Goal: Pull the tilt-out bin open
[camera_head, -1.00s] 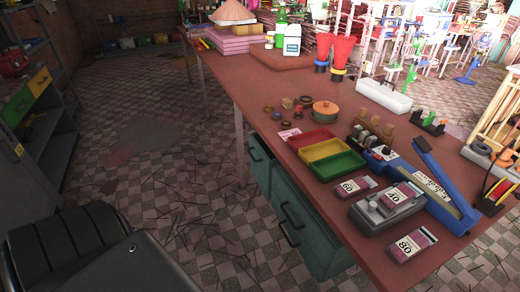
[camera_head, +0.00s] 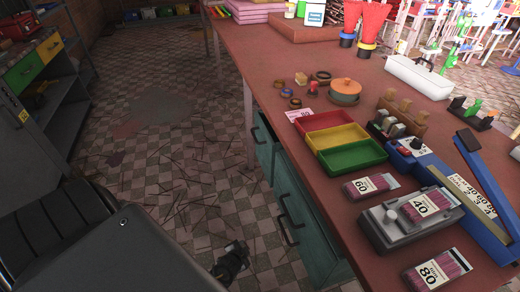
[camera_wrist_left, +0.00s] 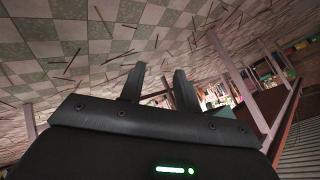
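Teal fronts with dark bar handles are set under the near side of the long red-brown table. The nearest large front (camera_head: 306,230) looks closed, and its handle (camera_head: 288,220) stands out from it. A narrower teal front (camera_head: 264,155) with its own handle (camera_head: 256,136) is farther back. I cannot tell for certain which front is the tilt-out bin. My left gripper (camera_head: 236,258) is low over the floor, left of the large front and apart from it. In the left wrist view its two fingers (camera_wrist_left: 158,82) are spread, with nothing between them. My right gripper is not in view.
The table (camera_head: 262,62) carries red, yellow and green trays (camera_head: 365,154), labelled packs, a grey box and a blue tool near its edge. A grey shelf unit (camera_head: 60,110) stands at the left. The checkered floor (camera_head: 165,150) between is open, strewn with thin sticks.

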